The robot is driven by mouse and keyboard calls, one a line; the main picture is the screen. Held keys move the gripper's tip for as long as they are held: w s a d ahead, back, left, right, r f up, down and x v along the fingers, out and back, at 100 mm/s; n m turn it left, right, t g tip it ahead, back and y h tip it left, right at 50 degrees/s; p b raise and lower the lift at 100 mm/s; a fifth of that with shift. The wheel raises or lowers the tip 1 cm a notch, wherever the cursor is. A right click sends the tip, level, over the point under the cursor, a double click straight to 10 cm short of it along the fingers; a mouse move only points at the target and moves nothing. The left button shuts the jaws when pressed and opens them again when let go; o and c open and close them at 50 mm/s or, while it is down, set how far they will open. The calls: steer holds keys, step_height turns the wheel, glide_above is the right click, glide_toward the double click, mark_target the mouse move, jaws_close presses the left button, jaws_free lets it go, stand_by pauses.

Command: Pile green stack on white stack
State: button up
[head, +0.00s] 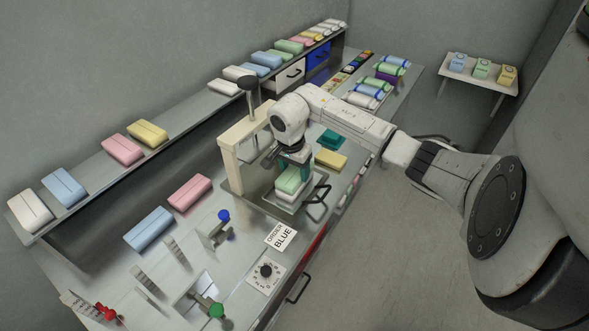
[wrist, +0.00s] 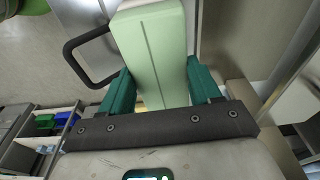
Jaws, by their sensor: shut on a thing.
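My gripper (head: 294,163) points down over the metal plate of the cream press frame. Its teal fingers are shut on the green stack (head: 288,181), a pale green block with a lengthwise seam. In the wrist view my gripper (wrist: 160,88) has one finger on each side of the green stack (wrist: 152,45). A white stack (head: 287,198) shows directly beneath the green one in the head view. The two look lined up; I cannot tell whether they touch.
The cream press frame (head: 231,168) stands close to the left of my gripper. A black handle (head: 318,196) juts out on the right. A teal block (head: 328,138) and a yellow block (head: 330,160) lie behind. An "ORDER BLUE" card (head: 281,237) lies in front.

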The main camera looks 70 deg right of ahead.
steer(key=shift+f, duration=0.2)
steer(key=o, duration=1.1)
steer(key=r, duration=0.3)
steer(key=a+r+b, duration=0.1)
steer(key=r, duration=0.3)
steer(key=r+b, duration=0.1)
steer(key=r, duration=0.2)
steer(key=shift+w+a+r, duration=0.15)
steer(key=shift+a+r, duration=0.15)
steer(key=shift+r, duration=0.05)
